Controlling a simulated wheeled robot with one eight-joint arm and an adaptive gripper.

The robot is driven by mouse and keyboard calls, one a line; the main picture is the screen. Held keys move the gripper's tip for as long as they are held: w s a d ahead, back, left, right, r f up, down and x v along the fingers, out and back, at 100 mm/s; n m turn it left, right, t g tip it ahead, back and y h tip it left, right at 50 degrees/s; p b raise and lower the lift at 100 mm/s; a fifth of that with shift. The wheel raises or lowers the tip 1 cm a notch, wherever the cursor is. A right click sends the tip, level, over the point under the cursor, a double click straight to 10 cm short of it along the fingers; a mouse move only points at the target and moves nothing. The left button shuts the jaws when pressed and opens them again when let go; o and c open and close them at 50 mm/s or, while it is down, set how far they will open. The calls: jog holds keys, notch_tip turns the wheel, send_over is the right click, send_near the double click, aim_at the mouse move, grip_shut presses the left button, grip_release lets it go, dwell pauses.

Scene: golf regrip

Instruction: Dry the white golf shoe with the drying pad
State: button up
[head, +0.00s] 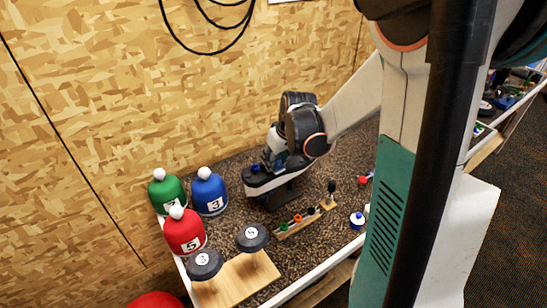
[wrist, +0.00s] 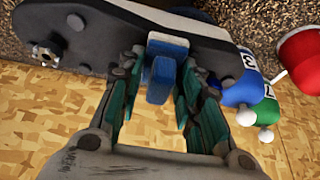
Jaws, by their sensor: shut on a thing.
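A shoe (head: 258,187) with a white lower band and dark upper parts sits on the speckled table, under my gripper (head: 273,160). In the wrist view the shoe (wrist: 105,38) runs across the top, dark grey with a pale edge and small round knobs at left. My gripper (wrist: 162,85) is shut on a blue block with a blue-and-white top, seemingly the drying pad (wrist: 160,82). The pad's far end lies over the shoe; whether it touches cannot be told. In the head view only a small blue part of the pad (head: 256,168) shows.
Green (head: 166,192), blue (head: 209,192) and red (head: 184,232) numbered covers stand left of the shoe. A wooden board (head: 237,280) with dark round-topped pieces lies in front. A slim rack (head: 300,223) with coloured rings stands right. A wood-chip wall (head: 110,100) rises behind.

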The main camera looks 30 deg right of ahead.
jog(key=shift+w+f+b, duration=0.15)
jog(key=shift+w+b, duration=0.25)
jog(key=shift+w, duration=1)
jog(key=shift+s, duration=1.5)
jog(key=shift+w+r, duration=0.2)
jog(key=shift+w, duration=0.65)
jog(key=shift+r+p, duration=2.35)
jog(key=shift+r, duration=1.2)
jog(key=shift+f, duration=0.15)
